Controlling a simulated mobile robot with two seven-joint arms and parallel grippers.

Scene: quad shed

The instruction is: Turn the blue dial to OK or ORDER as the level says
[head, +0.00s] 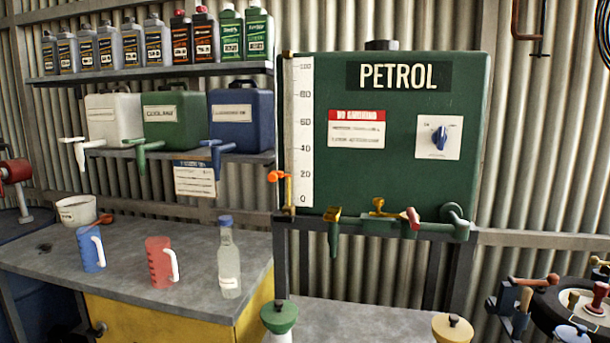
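The blue dial (440,138) sits on a white plate (424,151) on the right of the green PETROL tank's (400,185) front. Its knob looks near upright. Small marks above it are too small to read. A white level scale (306,130) marked 0 to 100 runs up the tank's left edge. Neither of my grippers shows in the head view.
Taps (381,209) stick out below the tank. A grey bench (200,275) at left holds a blue jug (90,249), a red jug (160,262) and a clear bottle (228,262). Shelves with bottles and jerrycans hang above it. The space before the dial is clear.

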